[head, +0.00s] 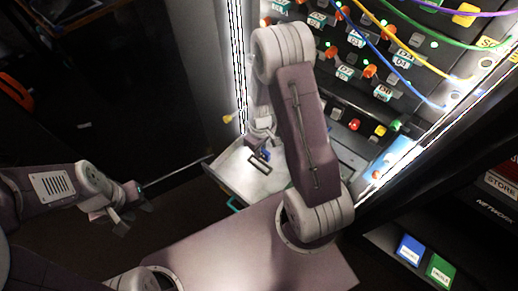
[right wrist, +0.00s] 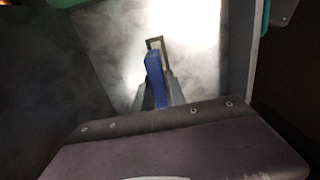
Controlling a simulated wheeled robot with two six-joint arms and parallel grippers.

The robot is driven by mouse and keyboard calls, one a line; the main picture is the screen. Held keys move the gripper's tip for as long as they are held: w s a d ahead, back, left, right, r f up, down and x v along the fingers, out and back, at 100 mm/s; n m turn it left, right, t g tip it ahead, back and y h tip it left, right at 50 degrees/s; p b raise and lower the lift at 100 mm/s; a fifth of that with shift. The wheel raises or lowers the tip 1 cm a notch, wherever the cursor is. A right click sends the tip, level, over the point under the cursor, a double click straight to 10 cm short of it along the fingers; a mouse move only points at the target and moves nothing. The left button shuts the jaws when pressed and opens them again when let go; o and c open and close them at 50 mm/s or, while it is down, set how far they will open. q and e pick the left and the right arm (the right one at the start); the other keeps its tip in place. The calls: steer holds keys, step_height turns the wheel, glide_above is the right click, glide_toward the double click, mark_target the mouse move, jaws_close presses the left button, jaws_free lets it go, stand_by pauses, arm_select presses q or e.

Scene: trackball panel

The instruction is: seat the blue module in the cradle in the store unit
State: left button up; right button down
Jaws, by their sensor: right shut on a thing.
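The blue module (right wrist: 154,78) is a narrow blue block with a dark frame-like piece at its far end. My right gripper (right wrist: 160,90) is shut on it, over the pale interior of an open drawer. In the head view the right gripper (head: 262,150) hangs over this drawer, with a little blue showing at its tips. I cannot tell whether the module touches the drawer floor. My left gripper (head: 122,216) is open and empty at the left. The store unit (head: 500,186) is at the right edge, marked STORE. I cannot make out the cradle.
The open drawer (head: 237,172) has a teal handle (head: 235,204). A panel (head: 400,100) with several coloured knobs and cables stands behind. Blue (head: 410,250) and green (head: 439,271) labelled pieces sit low at the right.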

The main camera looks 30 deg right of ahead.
steer(key=shift+r, duration=0.1)
steer(key=shift+f+b, duration=2)
steer(key=shift+f, duration=1.55)
steer(key=shift+r+p, duration=0.1)
steer(key=shift+p, duration=0.4)
steer(key=shift+f+b, duration=0.3)
steer(key=shift+f, duration=0.15)
steer(key=c, duration=1.3)
jaws_free()
